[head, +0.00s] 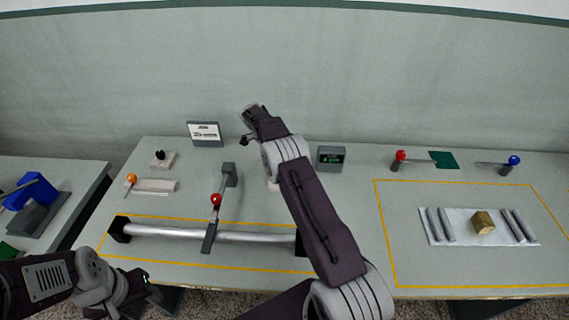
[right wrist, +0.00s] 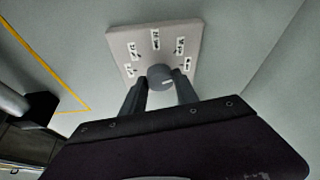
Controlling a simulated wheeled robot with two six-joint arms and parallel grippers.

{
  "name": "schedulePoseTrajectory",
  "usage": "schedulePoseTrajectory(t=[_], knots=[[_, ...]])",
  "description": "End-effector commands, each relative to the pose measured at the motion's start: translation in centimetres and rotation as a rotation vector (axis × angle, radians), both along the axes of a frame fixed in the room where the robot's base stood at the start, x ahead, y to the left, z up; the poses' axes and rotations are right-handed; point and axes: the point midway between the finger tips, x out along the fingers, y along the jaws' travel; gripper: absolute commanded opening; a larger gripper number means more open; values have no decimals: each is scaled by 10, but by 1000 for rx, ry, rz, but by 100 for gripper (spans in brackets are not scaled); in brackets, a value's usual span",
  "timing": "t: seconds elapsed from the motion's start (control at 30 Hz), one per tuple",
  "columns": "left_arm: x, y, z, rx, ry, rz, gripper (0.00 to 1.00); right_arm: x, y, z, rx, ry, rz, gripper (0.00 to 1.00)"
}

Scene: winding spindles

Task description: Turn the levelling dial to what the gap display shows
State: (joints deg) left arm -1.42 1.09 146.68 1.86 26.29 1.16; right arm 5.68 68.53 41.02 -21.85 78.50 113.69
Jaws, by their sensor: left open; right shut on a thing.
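The levelling dial is a round grey knob (right wrist: 160,76) on a pale plate (right wrist: 120,40) with several small white labels around it, too small to read. My right gripper (right wrist: 160,93) is shut on the knob, one finger on each side. A short white mark on the knob lies toward the right in the right wrist view. In the head view my right arm hides the dial almost wholly. The gap display (head: 331,158) is a dark grey box with a small green readout, illegible here, just right of that arm. My left gripper (head: 150,291) is open and empty at the front left.
A silver roller (head: 170,232) lies in black supports at the front, with a red-knobbed lever (head: 215,200) by it. A white sign (head: 205,132) stands behind. Further right are red (head: 401,156) and blue (head: 513,160) knobbed levers and a tray (head: 462,237) holding a brass block.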

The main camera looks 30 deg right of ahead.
Motion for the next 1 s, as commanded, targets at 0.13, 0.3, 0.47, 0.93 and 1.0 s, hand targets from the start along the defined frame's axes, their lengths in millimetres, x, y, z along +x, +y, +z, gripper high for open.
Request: schedulePoseTrajectory(t=[0.13, 0.3, 0.47, 0.93, 1.0], knots=[[0, 0, 5, 0, 0, 0, 53, 0, 0, 0, 1, 1, -28, 0], [0, 0, 5, 0, 0, 0, 53, 0, 0, 0, 1, -1, -40, 0], [0, 0, 5, 0, 0, 0, 53, 0, 0, -1, 1, 0, -40, 0], [0, 0, 5, 0, 0, 0, 53, 0, 0, -1, 0, 0, -39, 58], [0, 0, 6, 0, 0, 0, 53, 0, 0, 1, 0, 0, -39, 58]])
